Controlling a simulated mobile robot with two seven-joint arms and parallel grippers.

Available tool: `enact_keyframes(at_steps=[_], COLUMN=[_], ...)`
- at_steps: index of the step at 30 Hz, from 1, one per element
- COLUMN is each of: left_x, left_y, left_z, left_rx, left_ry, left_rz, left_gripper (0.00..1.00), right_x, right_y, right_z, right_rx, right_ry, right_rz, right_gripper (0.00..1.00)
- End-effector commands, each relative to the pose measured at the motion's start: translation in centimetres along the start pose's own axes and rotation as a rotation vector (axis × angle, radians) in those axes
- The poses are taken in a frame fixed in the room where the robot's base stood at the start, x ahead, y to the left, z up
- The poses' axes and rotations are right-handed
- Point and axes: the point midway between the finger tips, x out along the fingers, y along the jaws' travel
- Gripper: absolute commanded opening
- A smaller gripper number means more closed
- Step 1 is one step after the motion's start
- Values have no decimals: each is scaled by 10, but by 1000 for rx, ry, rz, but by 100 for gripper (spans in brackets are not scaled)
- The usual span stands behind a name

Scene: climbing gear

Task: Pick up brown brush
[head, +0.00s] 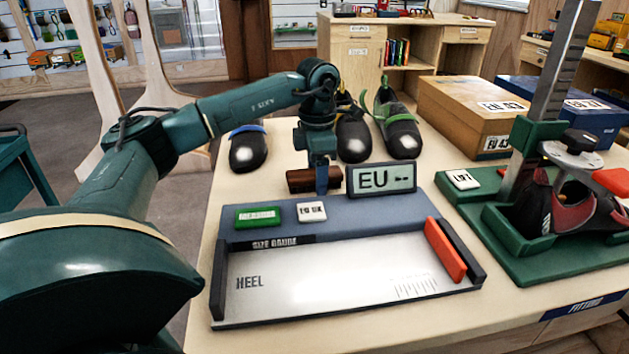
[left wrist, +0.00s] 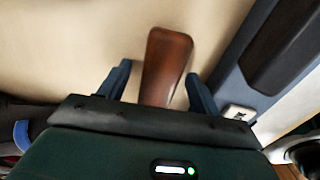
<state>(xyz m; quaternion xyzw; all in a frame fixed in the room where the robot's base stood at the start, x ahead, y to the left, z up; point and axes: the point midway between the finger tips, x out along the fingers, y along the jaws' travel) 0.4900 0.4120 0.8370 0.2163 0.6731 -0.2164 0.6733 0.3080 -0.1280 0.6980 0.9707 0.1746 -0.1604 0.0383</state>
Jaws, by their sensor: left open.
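The brown brush (head: 301,181) lies on the table just behind the size gauge, and part of it is hidden behind my left gripper in the head view. My left gripper (head: 324,186) points down at the brush. In the left wrist view, the brush's brown handle (left wrist: 167,62) runs between the two open fingers of my left gripper (left wrist: 158,82). Gaps show between the brush and the fingers. Whether it sits between the fingertips in height is hard to tell. My right gripper is not in view.
The size gauge (head: 340,278) with its EU display (head: 383,178) stands directly in front. Climbing shoes (head: 248,150) stand behind the brush. A green fixture (head: 545,262) holding a red and black shoe (head: 578,208) and a cardboard box (head: 470,117) are at right. Bare table (head: 225,190) lies left of the brush.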

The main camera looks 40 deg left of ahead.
Motion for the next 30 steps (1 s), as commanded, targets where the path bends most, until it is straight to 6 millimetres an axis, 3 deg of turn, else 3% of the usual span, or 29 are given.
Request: enact_keyframes(at_steps=[4, 21, 30], left_x=[0, -1, -6], left_y=[0, 0, 0], left_z=[0, 0, 0], left_rx=[0, 0, 0], left_ry=[0, 0, -2], left_rz=[0, 0, 1], left_gripper=[63, 16, 15], right_x=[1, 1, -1], right_y=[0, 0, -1], right_z=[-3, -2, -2], right_rx=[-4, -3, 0], right_ry=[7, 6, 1], right_rz=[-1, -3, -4], right_gripper=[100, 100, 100])
